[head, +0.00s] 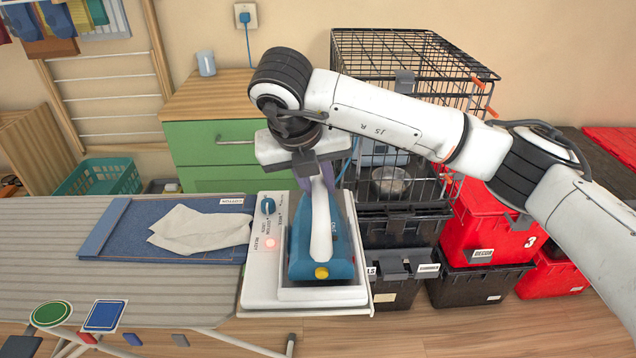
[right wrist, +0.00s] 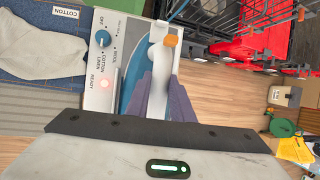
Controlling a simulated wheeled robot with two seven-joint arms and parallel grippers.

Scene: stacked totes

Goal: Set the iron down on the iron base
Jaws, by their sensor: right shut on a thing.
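The blue iron (head: 340,268) has a white handle and a yellow knob at the end facing me. It lies level within the outline of the white iron base (head: 258,288) at the right end of the ironing board. Whether its sole touches the base or is slightly above it, I cannot tell. My right gripper (head: 319,188) comes from above and is shut on the handle; the right wrist view shows its purple fingers (right wrist: 162,100) on both sides of the handle. The base has a dial and a lit red READY light. My left gripper is not in view.
A white cloth (head: 200,228) lies on a blue mat left of the base. A green-drawer cabinet (head: 215,145) stands behind. A wire cage (head: 400,60) on black totes and stacked red totes (head: 480,225) stand close on the right. Open wooden floor lies in front.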

